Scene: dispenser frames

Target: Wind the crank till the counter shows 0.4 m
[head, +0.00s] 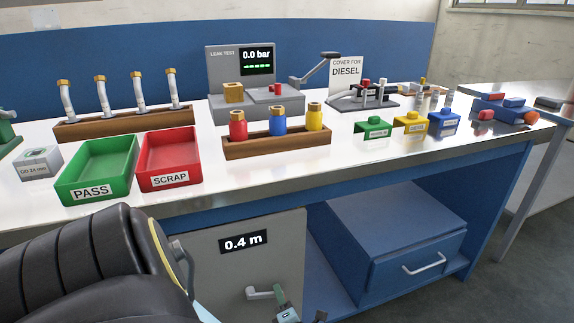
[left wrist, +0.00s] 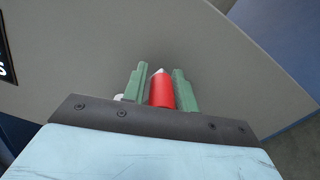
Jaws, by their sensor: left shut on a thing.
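The counter (head: 243,242) on the grey cabinet front below the bench reads 0.4 m. The grey crank (head: 262,294) sticks out of that front, lower down, with its arm lying towards the right. My left gripper (head: 287,313) is at the crank's outer end, at the bottom of the head view. In the left wrist view, its green fingers stand on either side of the red crank handle (left wrist: 161,92), shut on it. A sliver of the counter shows at the left edge there. My right gripper is in neither view.
On the bench above stand a green PASS tray (head: 95,172), a red SCRAP tray (head: 168,160), a wooden rack (head: 277,145) of coloured fittings and a leak tester (head: 240,84). A blue drawer (head: 418,262) sits right of the grey front.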

